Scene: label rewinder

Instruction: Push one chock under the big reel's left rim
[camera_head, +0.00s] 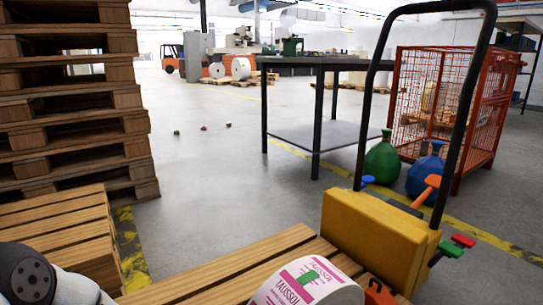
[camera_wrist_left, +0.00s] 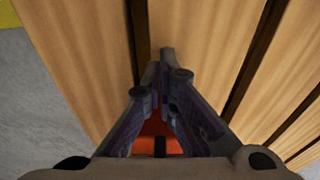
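The big reel (camera_head: 308,284), a white label roll with pink print and a green patch, shows at the bottom edge of the head view; its lower part and left rim base are cut off. A red-orange piece with a dark top (camera_head: 378,292), possibly a chock, sits close to its right side. My left gripper (camera_wrist_left: 166,52) points at wooden slats in the left wrist view, its fingertips together. Another red-orange piece (camera_wrist_left: 160,132), perhaps a chock, shows between the finger linkages, partly hidden; I cannot tell whether it touches them. My right gripper is not in view.
The reel is on a slatted wooden pallet (camera_head: 240,262). A yellow block (camera_head: 375,232) and a black tubular handle (camera_head: 470,95) rise at its right. Stacked pallets (camera_head: 70,110) stand at left. A dark table (camera_head: 330,62) stands beyond, with open grey floor (camera_head: 215,180) before it.

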